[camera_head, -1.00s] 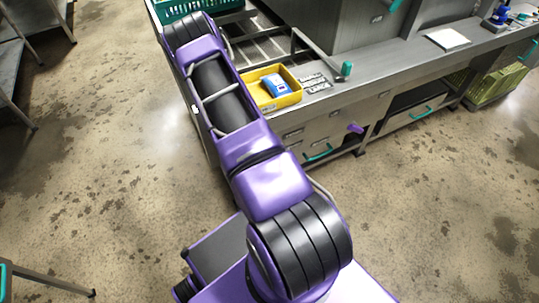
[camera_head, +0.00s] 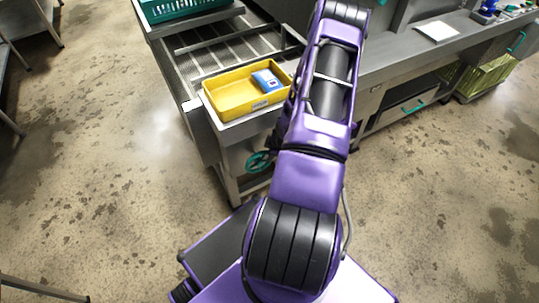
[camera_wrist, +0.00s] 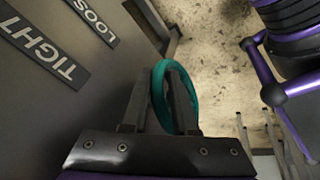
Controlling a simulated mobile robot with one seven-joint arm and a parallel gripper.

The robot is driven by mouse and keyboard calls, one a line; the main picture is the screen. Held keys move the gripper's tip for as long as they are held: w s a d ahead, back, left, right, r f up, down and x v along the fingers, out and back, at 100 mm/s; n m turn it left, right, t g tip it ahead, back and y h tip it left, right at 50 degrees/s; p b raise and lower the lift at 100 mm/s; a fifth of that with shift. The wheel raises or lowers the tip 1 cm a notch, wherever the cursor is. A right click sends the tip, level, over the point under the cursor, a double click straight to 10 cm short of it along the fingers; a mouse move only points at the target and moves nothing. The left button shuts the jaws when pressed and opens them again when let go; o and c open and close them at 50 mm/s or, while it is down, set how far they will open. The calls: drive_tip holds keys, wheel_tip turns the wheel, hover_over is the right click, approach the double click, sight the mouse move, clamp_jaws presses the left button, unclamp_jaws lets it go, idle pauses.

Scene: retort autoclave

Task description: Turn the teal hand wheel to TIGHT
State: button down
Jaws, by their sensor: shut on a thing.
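The teal hand wheel (camera_wrist: 159,88) is seen nearly edge-on in the wrist view, upright beside a grey panel. My gripper (camera_wrist: 162,76) is shut on its rim, with one dark finger on each side of the near rim. The panel bears two dark labels, TIGHT (camera_wrist: 42,46) and another (camera_wrist: 92,20) reading "LOOS", its end not readable. In the head view the teal wheel (camera_head: 259,161) shows low on the front of the metal bench, left of my arm. My gripper is hidden behind the arm there.
A yellow tray (camera_head: 226,108) with a blue-and-white item (camera_head: 266,80) stands on the bench above the wheel. A teal crate (camera_head: 160,10) sits at the back left. Bare floor lies left of the bench. My own purple body is close at right in the wrist view.

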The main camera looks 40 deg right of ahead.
sight(263, 166)
drive_tip(key=shift+w+d+f+m+t+y+b, duration=0.1)
drive_tip(key=shift+d+f+m+t+y+b, duration=0.15)
drive_tip(key=shift+f+y+b, duration=0.45)
drive_tip(key=shift+w+d+f+m+t+y+b, duration=0.15)
drive_tip(key=shift+f+t+y+b, duration=0.15)
drive_tip(key=shift+y+b, duration=0.65)
drive_tip(key=shift+s+d+f+m+t+y+b, duration=0.15)
drive_tip(key=shift+f+t+y+b, duration=0.25)
drive_tip(key=shift+y+b, duration=0.45)
drive_tip(key=shift+w+a+f+m+y, duration=0.15)
drive_tip(key=shift+a+f+m+y, duration=0.15)
drive_tip(key=shift+y, duration=0.6)
drive_tip(key=y, duration=0.1)
drive_tip(key=a+f+t+y, duration=0.1)
drive_tip(key=y, duration=0.1)
drive_tip(key=f+m+t+y, duration=0.1)
drive_tip(key=y, duration=0.1)
drive_tip(key=shift+w+a, duration=0.2)
drive_tip(key=shift+w, duration=0.05)
drive_tip(key=t+y, duration=0.1)
drive_tip(key=a+f+m+y, duration=0.1)
drive_tip(key=y, duration=0.1)
drive_tip(key=shift+a+t, duration=0.15)
drive_tip(key=shift+t, duration=0.2)
drive_tip(key=shift+a, duration=0.1)
drive_tip(key=shift+w+r+t+y, duration=0.1)
drive_tip(key=shift+t+y, duration=0.2)
drive_tip(key=c, duration=0.8)
unclamp_jaws()
drive_tip(key=shift+a, duration=0.1)
